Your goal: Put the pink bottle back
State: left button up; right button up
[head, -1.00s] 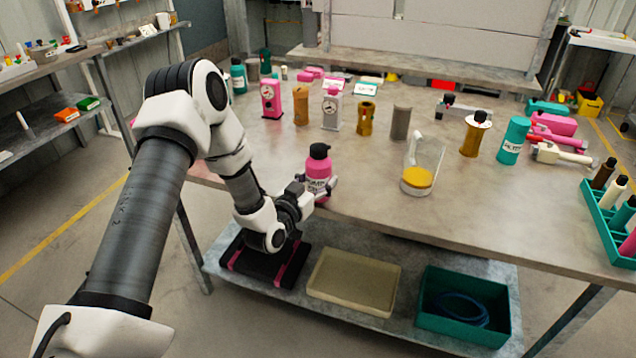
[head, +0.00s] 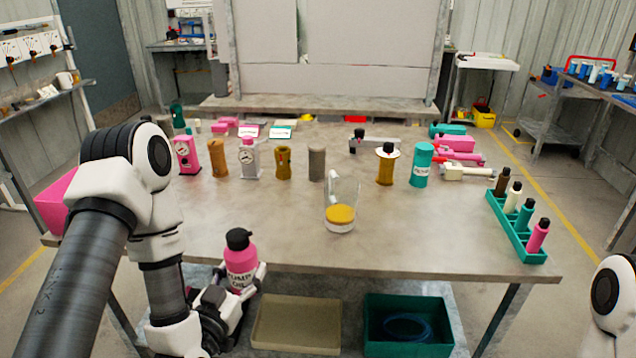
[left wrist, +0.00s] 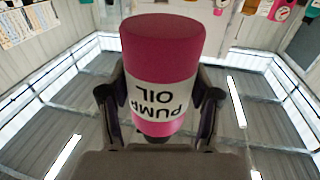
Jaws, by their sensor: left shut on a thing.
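The pink bottle (head: 240,255) has a black cap and a white "PUMP OIL" label. It is upright in the head view, in front of the table's near edge at left. My left gripper (head: 242,272) is shut around its body. In the left wrist view the pink bottle (left wrist: 160,75) is between the two fingers (left wrist: 158,108), its label upside down. A teal rack (head: 504,222) at the table's right end holds a brown, a white, a teal and another pink bottle (head: 538,235). My right gripper is out of view.
A clear beaker (head: 341,205) with yellow contents stands mid-table. Behind it is a row of pump parts and cylinders, including a teal cylinder (head: 421,165). The table front (head: 430,235) between beaker and rack is bare. A beige tray (head: 297,325) and teal bin (head: 455,330) sit on the lower shelf.

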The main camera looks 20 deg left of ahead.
pick_arm(q)
jog(key=w+d+f+p, duration=0.1)
jog(key=w+d+f, duration=0.1)
jog(key=d, duration=0.3)
jog(key=w+d+f+p, duration=0.1)
jog(key=w+d+f, duration=0.1)
jog(key=w+d, duration=0.2)
jog(key=shift+d+h, duration=0.3)
jog(key=shift+d, duration=0.7)
jog(key=shift+w+d+r, duration=0.1)
